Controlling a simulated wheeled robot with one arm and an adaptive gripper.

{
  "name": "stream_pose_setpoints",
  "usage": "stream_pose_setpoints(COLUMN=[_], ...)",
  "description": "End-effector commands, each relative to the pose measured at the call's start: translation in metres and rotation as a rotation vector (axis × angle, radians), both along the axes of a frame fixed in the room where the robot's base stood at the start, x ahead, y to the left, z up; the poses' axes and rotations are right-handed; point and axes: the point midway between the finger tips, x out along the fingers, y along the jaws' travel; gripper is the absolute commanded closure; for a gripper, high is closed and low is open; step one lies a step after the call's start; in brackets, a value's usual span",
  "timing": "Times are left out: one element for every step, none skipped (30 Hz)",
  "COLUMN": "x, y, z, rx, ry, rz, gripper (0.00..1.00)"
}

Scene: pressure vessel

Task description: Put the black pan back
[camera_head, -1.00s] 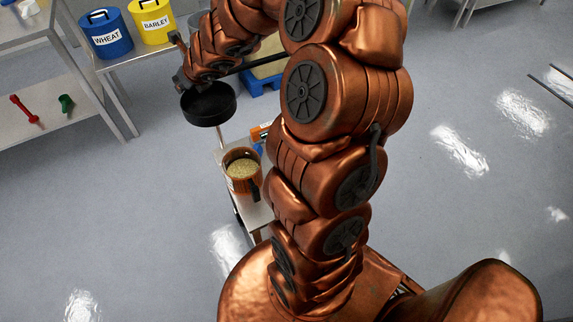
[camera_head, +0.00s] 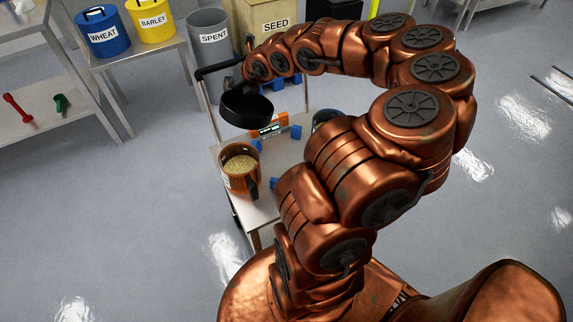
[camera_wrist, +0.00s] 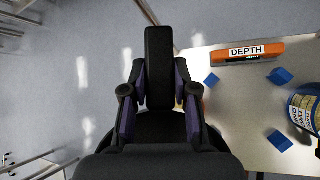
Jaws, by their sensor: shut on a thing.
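The black pan (camera_head: 247,110) is a round, shallow, dark pan, held up in the air in the head view. It appears in front of the far left part of the metal cart top. My gripper (camera_head: 243,84) is at the pan's upper edge and is shut on it. In the wrist view, my gripper (camera_wrist: 158,108) has its two purple-padded fingers on either side of a long black bar (camera_wrist: 158,65), which looks like the pan's handle.
The metal cart (camera_head: 287,158) holds a copper pot of grain (camera_head: 240,166), an orange DEPTH box (camera_head: 268,129), blue blocks (camera_wrist: 280,76) and a blue can (camera_wrist: 304,108). WHEAT (camera_head: 103,35) and BARLEY (camera_head: 152,20) buckets, a SPENT bin (camera_head: 212,45) and a SEED box (camera_head: 268,20) stand behind.

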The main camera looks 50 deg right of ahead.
Motion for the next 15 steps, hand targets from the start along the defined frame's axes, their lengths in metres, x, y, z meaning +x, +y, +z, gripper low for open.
stream_pose_setpoints(x=[-0.011, -0.018, -0.026, -0.033, -0.040, -0.050, -0.058, -0.067, -0.078, -0.087, -0.097, -0.109, -0.119, -0.128, -0.141], y=[-0.015, -0.026, -0.041, -0.052, -0.063, -0.076, -0.085, -0.094, -0.105, -0.113, -0.120, -0.130, -0.136, -0.142, -0.150], z=[-0.018, -0.024, -0.032, -0.038, -0.044, -0.053, -0.059, -0.066, -0.075, -0.082, -0.089, -0.099, -0.106, -0.113, -0.122], rx=[0.029, 0.020, -0.005, -0.024, -0.043, -0.068, -0.087, -0.105, -0.129, -0.145, -0.161, -0.179, -0.193, -0.205, -0.221], ry=[0.000, -0.001, -0.002, -0.002, -0.001, 0.003, 0.007, 0.013, 0.023, 0.030, 0.040, 0.052, 0.062, 0.072, 0.087], rz=[-0.042, -0.055, -0.066, -0.073, -0.081, -0.088, -0.093, -0.097, -0.101, -0.104, -0.108, -0.112, -0.114, -0.117, -0.120], gripper=[1.00, 1.00, 1.00, 1.00, 1.00, 1.00, 1.00, 1.00, 1.00, 1.00, 1.00, 1.00, 1.00, 1.00, 1.00])
